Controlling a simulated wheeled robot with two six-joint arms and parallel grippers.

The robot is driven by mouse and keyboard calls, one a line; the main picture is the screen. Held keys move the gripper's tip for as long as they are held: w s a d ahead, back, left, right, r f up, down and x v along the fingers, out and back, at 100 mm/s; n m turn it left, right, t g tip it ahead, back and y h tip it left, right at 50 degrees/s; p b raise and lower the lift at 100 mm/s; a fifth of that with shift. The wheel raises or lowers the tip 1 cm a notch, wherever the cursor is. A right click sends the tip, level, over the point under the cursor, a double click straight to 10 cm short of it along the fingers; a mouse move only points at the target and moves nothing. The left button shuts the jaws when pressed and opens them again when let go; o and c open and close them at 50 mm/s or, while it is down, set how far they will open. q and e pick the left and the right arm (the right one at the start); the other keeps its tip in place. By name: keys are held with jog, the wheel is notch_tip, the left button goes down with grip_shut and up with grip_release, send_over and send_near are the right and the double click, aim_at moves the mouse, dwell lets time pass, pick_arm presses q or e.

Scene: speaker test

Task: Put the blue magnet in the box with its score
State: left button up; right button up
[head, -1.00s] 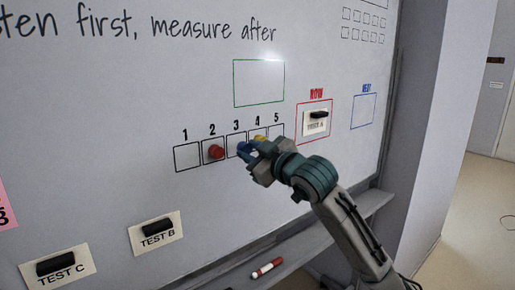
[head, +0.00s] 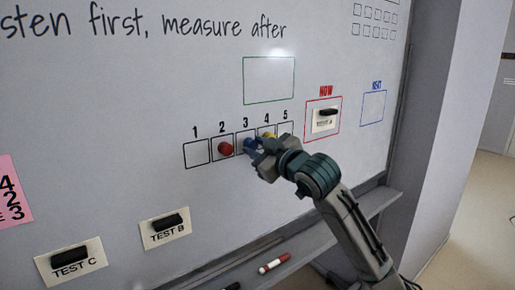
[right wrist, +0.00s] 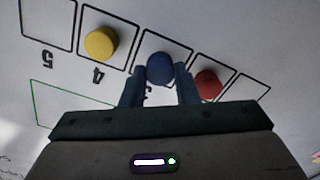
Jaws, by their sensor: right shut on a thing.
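The blue magnet (head: 249,144) is at box 3 of a numbered row on the whiteboard (head: 120,110). My right gripper (head: 257,150) is at the board, with its fingers either side of the magnet and shut on it. In the right wrist view the blue magnet (right wrist: 160,68) lies inside box 3, between the two fingers (right wrist: 159,90). The red magnet (head: 225,149) is in box 2 and the yellow magnet (head: 268,135) is in box 4, partly hidden in the head view. Boxes 1 (head: 196,153) and 5 (head: 286,129) look empty. My left gripper is not in view.
A pink note (head: 10,190) with handwritten figures is cut by the left edge. Black magnets hold the TEST C (head: 72,263) and TEST B (head: 165,229) cards. Another card (head: 325,119) is in the red NOW box. Markers (head: 273,263) lie on the tray below.

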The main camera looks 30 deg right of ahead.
jog(key=shift+w+p, duration=0.3)
jog(key=shift+w, duration=0.2)
dwell(0.4)
jog(key=o, duration=1.3)
jog(key=shift+s+d+f+b, duration=0.15)
jog(key=shift+s+b, duration=0.55)
jog(key=shift+s, duration=1.25)
jog(key=s+b, duration=0.2)
jog(key=s, duration=0.1)
jog(key=shift+s+d, duration=0.1)
